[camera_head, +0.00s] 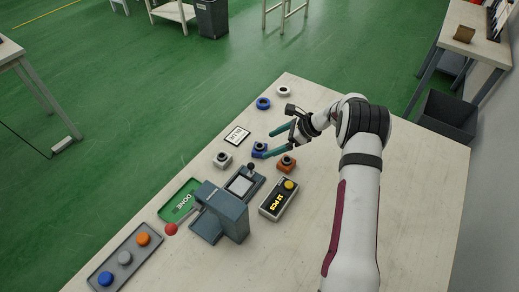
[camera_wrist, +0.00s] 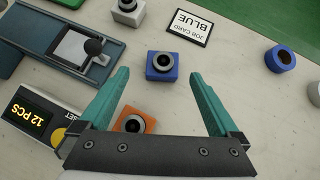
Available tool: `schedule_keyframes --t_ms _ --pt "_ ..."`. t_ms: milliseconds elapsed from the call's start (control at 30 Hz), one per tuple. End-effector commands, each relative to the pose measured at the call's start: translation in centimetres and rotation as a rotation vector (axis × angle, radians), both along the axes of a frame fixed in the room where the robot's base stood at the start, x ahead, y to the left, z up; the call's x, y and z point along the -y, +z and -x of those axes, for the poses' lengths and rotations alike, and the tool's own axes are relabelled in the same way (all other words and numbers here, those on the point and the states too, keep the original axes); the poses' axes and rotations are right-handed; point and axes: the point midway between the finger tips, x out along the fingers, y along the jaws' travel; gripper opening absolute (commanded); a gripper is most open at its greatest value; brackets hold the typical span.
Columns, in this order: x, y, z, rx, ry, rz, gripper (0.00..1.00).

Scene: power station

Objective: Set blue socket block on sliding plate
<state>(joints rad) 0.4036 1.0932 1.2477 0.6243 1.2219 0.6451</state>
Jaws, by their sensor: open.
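The blue socket block (camera_head: 259,150) sits on the table with a dark ring on its top. In the wrist view the blue block (camera_wrist: 162,73) lies ahead of and between the teal fingers, apart from both. My gripper (camera_head: 274,143) is open and empty; its fingers also show in the wrist view (camera_wrist: 158,88). The sliding plate (camera_head: 241,185) is a pale square on a blue-grey slide with a black knob, left of the fingers in the wrist view (camera_wrist: 75,48). Nothing lies on the plate.
An orange block (camera_head: 286,165) stands close to my gripper, and a white block (camera_head: 222,160) stands left of the blue one. A job card reading BLUE (camera_wrist: 189,26) lies nearby. A grey press (camera_head: 226,210), a counter box (camera_head: 279,200) and loose blue (camera_head: 263,103) and white (camera_head: 283,91) rings are around.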

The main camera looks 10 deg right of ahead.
Motion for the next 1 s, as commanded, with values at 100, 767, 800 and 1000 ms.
schedule_keyframes --t_ms 100,767,800,1000 --pt "-0.8 -2.3 -0.8 -0.003 0.002 -0.002 0.97" --pt "-2.0 -3.4 -1.3 0.000 0.001 0.000 0.40" --pt "-2.0 -3.4 -1.3 -0.001 0.002 0.000 0.33" --pt "-2.0 -3.4 -1.3 0.000 0.001 0.000 0.00"
